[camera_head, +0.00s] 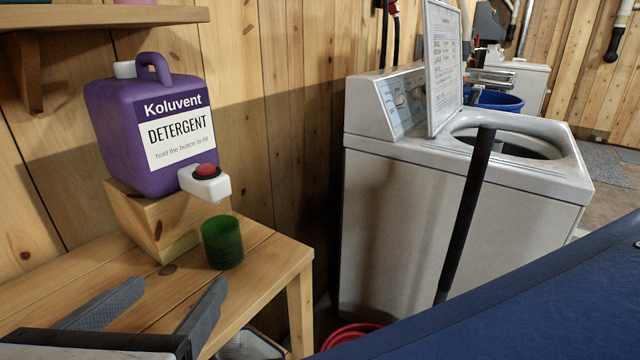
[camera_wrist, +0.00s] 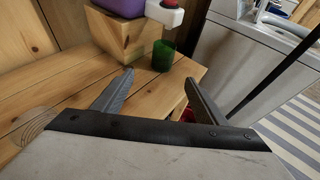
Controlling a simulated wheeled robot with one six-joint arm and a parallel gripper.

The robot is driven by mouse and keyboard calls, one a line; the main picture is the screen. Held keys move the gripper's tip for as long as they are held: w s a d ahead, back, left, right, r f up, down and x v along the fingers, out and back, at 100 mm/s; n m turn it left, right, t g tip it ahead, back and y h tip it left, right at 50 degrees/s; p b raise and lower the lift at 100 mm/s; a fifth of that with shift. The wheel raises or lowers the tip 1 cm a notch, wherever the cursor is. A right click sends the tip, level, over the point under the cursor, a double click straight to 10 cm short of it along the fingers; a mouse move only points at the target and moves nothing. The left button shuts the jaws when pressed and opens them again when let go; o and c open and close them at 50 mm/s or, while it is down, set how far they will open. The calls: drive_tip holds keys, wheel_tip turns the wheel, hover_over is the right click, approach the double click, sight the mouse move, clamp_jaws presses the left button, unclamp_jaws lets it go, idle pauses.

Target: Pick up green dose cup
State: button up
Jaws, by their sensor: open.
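The green dose cup (camera_head: 222,243) stands upright on the wooden table, just below and in front of the white spout of the purple detergent jug. It also shows in the wrist view (camera_wrist: 163,56), beyond my fingertips and between them. My gripper (camera_head: 176,287) is open and empty, at the lower left of the head view, over the near part of the table. In the wrist view its two fingers (camera_wrist: 158,78) point toward the cup, and a gap lies between them and the cup.
The purple detergent jug (camera_head: 150,115) with a red button (camera_head: 206,170) sits on a wooden block (camera_head: 160,222) on the table (camera_head: 70,285). A white washer (camera_head: 450,215) with its lid up stands right. A black pole (camera_head: 468,210) leans before it. A blue surface (camera_head: 540,305) fills the lower right.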

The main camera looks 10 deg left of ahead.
sight(217, 252)
drive_tip(key=x, duration=1.1)
drive_tip(key=shift+w+f, duration=0.1)
drive_tip(key=shift+w, duration=0.3)
drive_tip(key=shift+d+x, duration=0.15)
drive_tip(key=shift+x, duration=1.25)
drive_tip(key=shift+d+x, duration=0.15)
drive_tip(key=shift+x, duration=1.25)
drive_tip(key=c, duration=1.2)
